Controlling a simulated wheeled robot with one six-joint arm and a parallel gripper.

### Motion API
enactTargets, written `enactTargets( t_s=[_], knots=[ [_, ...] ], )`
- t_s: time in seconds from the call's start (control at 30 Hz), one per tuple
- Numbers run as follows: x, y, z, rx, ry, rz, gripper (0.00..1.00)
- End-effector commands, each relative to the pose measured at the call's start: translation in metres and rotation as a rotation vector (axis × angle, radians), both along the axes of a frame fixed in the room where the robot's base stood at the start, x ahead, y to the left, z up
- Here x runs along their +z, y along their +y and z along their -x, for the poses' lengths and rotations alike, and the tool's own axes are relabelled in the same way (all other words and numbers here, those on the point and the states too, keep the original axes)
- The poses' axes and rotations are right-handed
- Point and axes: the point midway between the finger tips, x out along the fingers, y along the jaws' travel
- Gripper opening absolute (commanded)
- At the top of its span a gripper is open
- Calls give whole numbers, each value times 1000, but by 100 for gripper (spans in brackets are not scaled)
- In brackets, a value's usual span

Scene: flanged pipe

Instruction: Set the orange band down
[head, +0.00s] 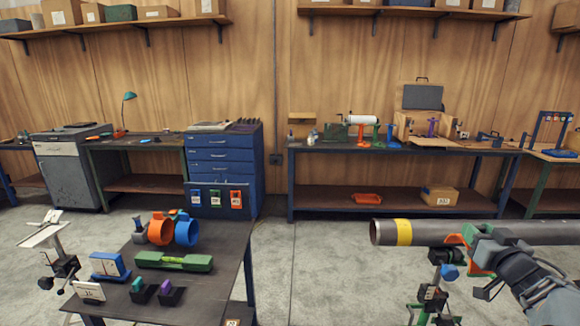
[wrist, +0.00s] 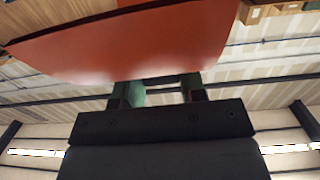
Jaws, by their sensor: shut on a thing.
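My gripper (head: 480,250) is at the grey pipe (head: 370,232), right of the pipe's yellow stripe (head: 403,232). It is shut on the orange band (head: 456,240), which shows as orange edges at the pipe. In the wrist view the orange band (wrist: 130,48) is a broad curved orange surface across the top, with the green fingers (wrist: 160,93) at its lower edge. Whether the band touches the pipe or goes around it, I cannot tell. Another orange ring (head: 160,230) stands beside a blue ring (head: 187,230) on the dark table at left.
The dark table (head: 215,268) also bears a green level (head: 173,261), a blue block (head: 109,266) and small blocks. A green stand (head: 433,295) is under the pipe. Open floor (head: 320,270) lies between table and pipe. A long workbench (head: 400,151) stands behind.

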Motion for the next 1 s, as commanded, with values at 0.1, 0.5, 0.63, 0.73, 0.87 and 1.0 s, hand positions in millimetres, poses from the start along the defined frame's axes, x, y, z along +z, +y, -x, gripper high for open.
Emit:
enactTargets(
  t_s=[0.1, 0.5, 0.63, 0.73, 0.87, 1.0],
  knots=[
    [-18, 6, -9, -21, 1, -3, 13],
    [-112, 54, -45, -107, 11, -9, 13],
    [-177, 96, -55, -143, 21, -6, 13],
    [-221, 130, -55, -151, 18, 0, 13],
    [-266, 169, -51, -128, 13, 2, 13],
    [-303, 205, -44, -80, 9, 3, 13]
  ],
)
